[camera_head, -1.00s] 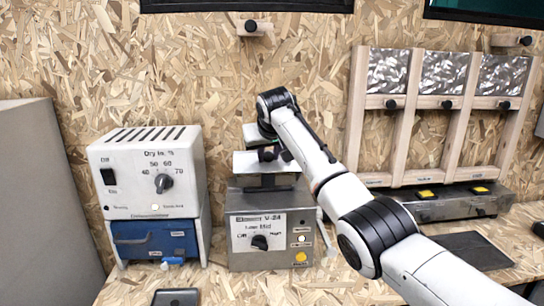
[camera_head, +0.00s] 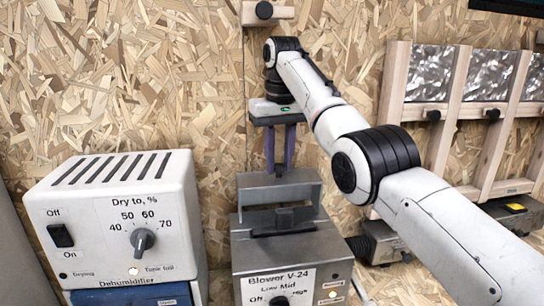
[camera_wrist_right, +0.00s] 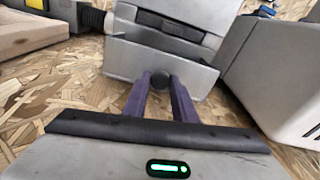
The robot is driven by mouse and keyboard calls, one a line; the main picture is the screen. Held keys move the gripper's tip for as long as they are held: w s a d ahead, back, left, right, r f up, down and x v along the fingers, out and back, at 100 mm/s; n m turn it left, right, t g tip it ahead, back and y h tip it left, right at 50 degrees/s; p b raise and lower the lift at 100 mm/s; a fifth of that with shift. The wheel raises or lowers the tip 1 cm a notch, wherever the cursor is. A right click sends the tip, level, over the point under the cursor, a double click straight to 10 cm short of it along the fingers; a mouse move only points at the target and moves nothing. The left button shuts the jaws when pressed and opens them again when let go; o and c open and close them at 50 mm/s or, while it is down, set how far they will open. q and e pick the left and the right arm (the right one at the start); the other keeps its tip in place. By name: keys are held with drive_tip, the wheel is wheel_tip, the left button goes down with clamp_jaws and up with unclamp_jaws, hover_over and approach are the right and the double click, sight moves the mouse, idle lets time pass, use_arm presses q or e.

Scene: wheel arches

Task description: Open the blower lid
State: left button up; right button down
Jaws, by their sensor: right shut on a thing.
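The blower (camera_head: 290,255) is a grey metal box labelled "Blower V-24", low in the middle of the head view. Its grey lid (camera_head: 255,190) stands raised at the top, above a dark recess. My right gripper (camera_head: 280,167) reaches down from above, its purple fingers at the lid's back edge. My left gripper is not in view.
A white dehumidifier (camera_head: 115,215) with a dial stands close to the left of the blower. A wooden frame with silvery panels (camera_head: 430,75) stands at the right, with a grey unit (camera_head: 385,240) below. The chipboard wall (camera_head: 150,90) is close behind.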

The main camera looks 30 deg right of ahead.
drive_tip(key=shift+w+f, duration=0.1)
drive_tip(key=shift+w, duration=0.05)
idle(0.3)
drive_tip(key=c, duration=1.5)
unclamp_jaws()
drive_tip(key=shift+o, duration=0.2)
